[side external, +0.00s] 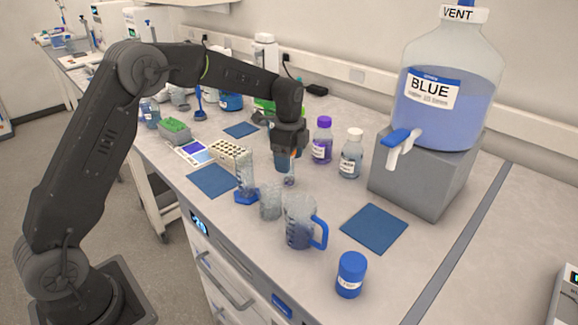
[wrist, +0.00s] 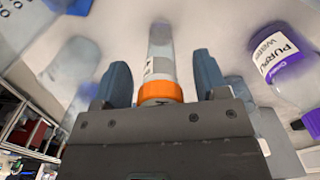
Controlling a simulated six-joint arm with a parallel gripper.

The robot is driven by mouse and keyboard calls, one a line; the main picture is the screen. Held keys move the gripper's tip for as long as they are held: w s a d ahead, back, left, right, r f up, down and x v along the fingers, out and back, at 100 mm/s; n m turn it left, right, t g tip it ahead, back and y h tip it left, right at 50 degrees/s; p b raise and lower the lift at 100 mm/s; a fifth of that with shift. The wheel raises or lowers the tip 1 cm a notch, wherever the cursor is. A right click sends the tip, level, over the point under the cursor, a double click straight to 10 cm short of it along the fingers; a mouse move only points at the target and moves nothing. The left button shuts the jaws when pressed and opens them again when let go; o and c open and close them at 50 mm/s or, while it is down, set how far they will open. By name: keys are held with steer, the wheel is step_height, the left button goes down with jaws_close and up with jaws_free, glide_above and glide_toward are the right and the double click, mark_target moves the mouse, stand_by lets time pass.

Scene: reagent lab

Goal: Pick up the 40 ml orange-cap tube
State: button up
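The orange-cap tube (wrist: 160,66) is clear with a white label and shows at the centre of the wrist view. Its orange cap (wrist: 160,92) is nearest the gripper body. My gripper (wrist: 162,76) has one finger on each side of the tube, with a visible gap on both sides, so it is open. In the side view my gripper (side external: 289,163) points down over the bench, and the tube's lower part (side external: 289,179) shows just below it. The fingers mostly hide the cap there.
A purple-cap bottle (side external: 322,141) and a white-cap bottle (side external: 351,154) stand close to the right. A graduated cylinder (side external: 246,174), a beaker (side external: 270,203) and a blue-handled jug (side external: 299,222) stand in front. The large BLUE carboy (side external: 449,98) is at right.

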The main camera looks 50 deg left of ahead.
steer(key=c, duration=1)
steer(key=shift+o, duration=0.2)
steer(key=shift+r, duration=0.15)
